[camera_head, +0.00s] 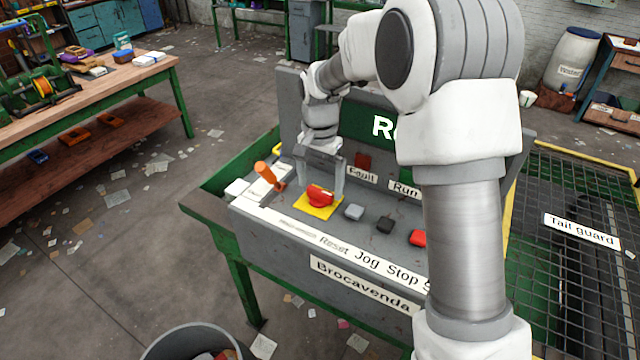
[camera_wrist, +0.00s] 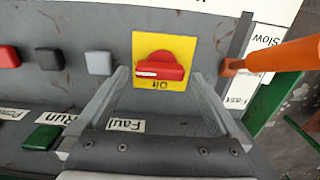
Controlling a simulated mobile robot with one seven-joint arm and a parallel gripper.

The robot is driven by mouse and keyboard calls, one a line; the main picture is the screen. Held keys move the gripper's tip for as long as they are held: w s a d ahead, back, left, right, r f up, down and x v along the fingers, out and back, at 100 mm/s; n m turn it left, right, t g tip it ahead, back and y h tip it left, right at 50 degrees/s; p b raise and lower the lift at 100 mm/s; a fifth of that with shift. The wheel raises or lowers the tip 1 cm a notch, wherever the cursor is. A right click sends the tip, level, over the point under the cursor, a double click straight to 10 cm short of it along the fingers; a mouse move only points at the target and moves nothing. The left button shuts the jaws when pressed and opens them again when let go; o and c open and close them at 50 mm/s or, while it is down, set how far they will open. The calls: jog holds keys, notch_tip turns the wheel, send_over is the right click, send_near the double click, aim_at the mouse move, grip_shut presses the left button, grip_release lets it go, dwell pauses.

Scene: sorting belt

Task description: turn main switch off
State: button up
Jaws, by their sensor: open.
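The main switch is a red rotary knob (camera_head: 318,194) on a yellow plate (camera_head: 322,209), on the sloping top of the grey control console (camera_head: 270,216). In the wrist view the red knob (camera_wrist: 160,70) lies just beyond and between the fingertips, its pale-marked bar roughly crosswise, with lettering like "Off" on the plate below it. My gripper (camera_head: 321,177) is open and points down at the console, a little behind the knob. In the wrist view my gripper (camera_wrist: 167,88) has its two fingers spread with nothing between them. I cannot tell whether a fingertip touches the plate.
An orange-handled lever (camera_head: 268,175) stands close left of the knob. A grey button (camera_head: 353,212), a black button (camera_head: 384,224) and a red button (camera_head: 417,238) sit to its right. "Fault" and "Run" labels (camera_head: 403,189) lie behind. A mesh guard (camera_head: 560,270) is at right.

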jog(key=shift+f, duration=0.5)
jog(key=c, duration=1.2)
jog(key=shift+o, duration=0.2)
